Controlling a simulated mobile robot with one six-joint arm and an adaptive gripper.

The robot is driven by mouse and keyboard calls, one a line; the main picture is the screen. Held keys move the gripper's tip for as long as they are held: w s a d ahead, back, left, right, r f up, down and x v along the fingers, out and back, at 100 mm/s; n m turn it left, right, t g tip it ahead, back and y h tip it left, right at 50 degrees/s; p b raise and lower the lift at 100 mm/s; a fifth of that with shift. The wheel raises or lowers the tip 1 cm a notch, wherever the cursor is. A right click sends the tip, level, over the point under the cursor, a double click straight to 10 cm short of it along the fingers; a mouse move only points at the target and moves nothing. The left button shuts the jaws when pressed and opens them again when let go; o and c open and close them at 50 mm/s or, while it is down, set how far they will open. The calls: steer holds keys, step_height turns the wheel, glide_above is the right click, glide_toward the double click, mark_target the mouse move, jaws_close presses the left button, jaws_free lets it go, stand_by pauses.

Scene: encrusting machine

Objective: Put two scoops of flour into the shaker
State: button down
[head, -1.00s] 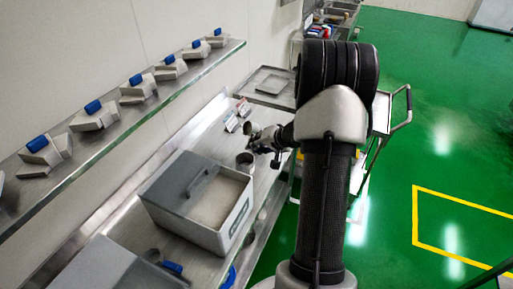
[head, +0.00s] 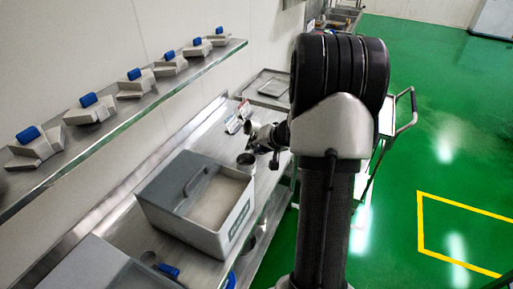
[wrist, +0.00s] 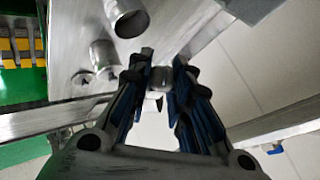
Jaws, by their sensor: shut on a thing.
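In the head view, my gripper (head: 267,143) is above the steel table, just beyond the flour bin. It is shut on a small metal piece (wrist: 160,82), likely the scoop handle; a metal cup-like part (head: 252,130) shows beside the gripper. The grey flour bin (head: 226,232) is partly open, with pale flour (head: 216,198) inside. A metal cup (head: 246,160), perhaps the shaker, stands between bin and gripper. The wrist view shows two metal cups, one at the top (wrist: 127,18) and one lower (wrist: 104,56); I cannot tell whether the scoop holds flour.
A steel shelf (head: 95,145) with several grey, blue-topped parts (head: 90,108) runs along the wall. Small labelled boxes (head: 236,122) stand behind the gripper. A tray (head: 268,86) lies further back. A second grey bin (head: 95,268) is in front.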

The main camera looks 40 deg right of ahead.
steer(key=shift+w+a+f+n+h+b, duration=0.1)
steer(key=shift+a+f+n+h+b, duration=0.2)
steer(key=shift+h+b, duration=0.55)
steer(key=shift+w+a+f+n+g+h+b, duration=0.1)
steer(key=shift+a+f+n+g+h+b, duration=0.45)
steer(key=shift+b, duration=2.15)
steer(key=shift+w+a+f+n+h+b, duration=0.15)
steer(key=shift+h+b, duration=0.3)
steer(key=shift+b, duration=1)
steer(key=shift+s+f+n+h+b, duration=0.1)
steer(key=shift+n+h+b, duration=0.25)
steer(key=shift+b, duration=1.1)
steer(key=shift+w+a+f+n+h+b, duration=0.15)
steer(key=shift+h+b, duration=0.35)
steer(key=shift+b, duration=0.95)
steer(key=shift+s+f+h, duration=0.1)
steer(key=shift+s+h, duration=0.05)
steer(key=shift+h, duration=0.15)
steer(key=shift+a+f+n+h+b, duration=0.2)
steer(key=shift+f+n+h+b, duration=0.1)
steer(key=shift+n+h+b, duration=0.25)
steer(key=shift+r+h, duration=0.1)
steer(key=shift+h, duration=0.15)
